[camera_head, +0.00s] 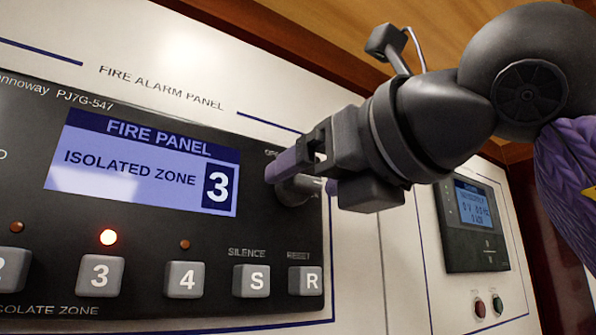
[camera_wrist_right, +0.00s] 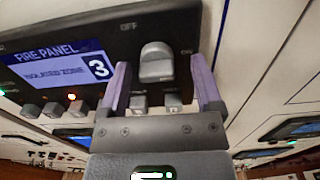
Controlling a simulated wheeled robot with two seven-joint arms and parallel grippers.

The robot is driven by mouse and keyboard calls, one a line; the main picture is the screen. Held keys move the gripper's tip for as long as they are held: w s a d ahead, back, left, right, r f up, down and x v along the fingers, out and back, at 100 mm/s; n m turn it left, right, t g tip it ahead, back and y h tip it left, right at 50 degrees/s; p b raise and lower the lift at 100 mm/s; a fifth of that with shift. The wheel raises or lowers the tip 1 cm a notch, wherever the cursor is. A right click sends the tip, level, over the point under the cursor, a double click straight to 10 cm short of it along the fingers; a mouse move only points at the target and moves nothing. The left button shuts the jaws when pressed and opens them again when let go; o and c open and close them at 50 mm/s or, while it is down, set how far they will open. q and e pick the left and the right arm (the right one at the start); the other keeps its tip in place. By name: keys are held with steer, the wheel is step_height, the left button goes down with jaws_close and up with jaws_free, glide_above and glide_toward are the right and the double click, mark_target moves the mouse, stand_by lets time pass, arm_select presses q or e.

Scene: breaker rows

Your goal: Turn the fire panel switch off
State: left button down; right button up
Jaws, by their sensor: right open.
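The fire panel (camera_head: 255,110) is a dark panel with a blue screen reading "ISOLATED ZONE 3". Its switch is a grey rotary knob (camera_head: 299,188) at the panel's right end, partly hidden by my gripper in the head view. In the wrist view the knob (camera_wrist_right: 156,62) shows with an OFF label above it to the left and another label, probably ON, to its right. My right gripper (camera_head: 286,166) is open, with one purple finger on each side of the knob (camera_wrist_right: 157,82). I cannot tell whether the fingers touch it. My left gripper is out of view.
Grey buttons, including 3 (camera_head: 95,275), S (camera_head: 251,281) and R (camera_head: 304,281), sit below the screen and knob. A red lamp (camera_head: 108,237) glows above button 3. Another panel with a small screen (camera_head: 473,212) is to the right, with red and green buttons below.

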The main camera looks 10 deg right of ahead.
steer(key=shift+a, duration=0.2)
steer(key=shift+s, duration=0.2)
steer(key=shift+w+d, duration=0.1)
steer(key=shift+w, duration=0.1)
steer(key=c, duration=0.4)
jaws_close()
